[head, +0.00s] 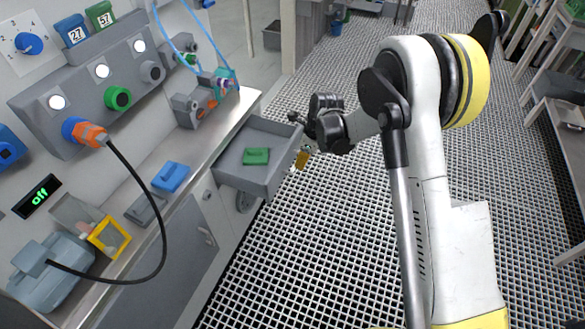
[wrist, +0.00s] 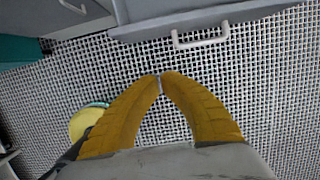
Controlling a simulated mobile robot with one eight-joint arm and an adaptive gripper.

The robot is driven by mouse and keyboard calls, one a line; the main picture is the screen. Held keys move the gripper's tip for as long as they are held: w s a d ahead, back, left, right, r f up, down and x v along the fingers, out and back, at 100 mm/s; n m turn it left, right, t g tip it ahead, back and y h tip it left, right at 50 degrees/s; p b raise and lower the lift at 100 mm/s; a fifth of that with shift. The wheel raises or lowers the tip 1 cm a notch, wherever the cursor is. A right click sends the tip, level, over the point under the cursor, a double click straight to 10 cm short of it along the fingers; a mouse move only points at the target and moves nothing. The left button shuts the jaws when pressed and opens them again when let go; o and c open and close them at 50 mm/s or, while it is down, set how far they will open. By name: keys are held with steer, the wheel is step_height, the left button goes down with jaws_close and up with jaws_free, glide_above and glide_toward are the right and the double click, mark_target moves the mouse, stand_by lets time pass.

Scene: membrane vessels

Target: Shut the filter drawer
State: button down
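The grey filter drawer (head: 275,127) stands pulled out from under the counter, with a green block (head: 256,156) lying in it. My gripper (head: 300,160) is just outside the drawer, beside its front on the aisle side. In the wrist view the drawer's front (wrist: 150,22) crosses the top, with a pale bar handle (wrist: 200,40) on it. My gripper's yellow fingers (wrist: 159,79) have their tips together with nothing held between them. The tips show below the handle, apart from it in the picture. In the head view the handle is hidden.
The counter (head: 215,140) carries a blue block (head: 171,177), a yellow frame (head: 109,237) and a grey vessel (head: 55,270). A black cable (head: 163,230) loops over its edge. The grid floor (head: 310,240) in front of the drawer is clear. Shelving stands at far right.

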steer(key=w+a+f+b, duration=0.2)
steer(key=a+f+b, duration=0.3)
steer(key=f, duration=0.4)
steer(key=shift+a+f, duration=0.15)
steer(key=shift+a, duration=0.4)
steer(key=shift+w+a, duration=0.1)
steer(key=shift+w, duration=0.05)
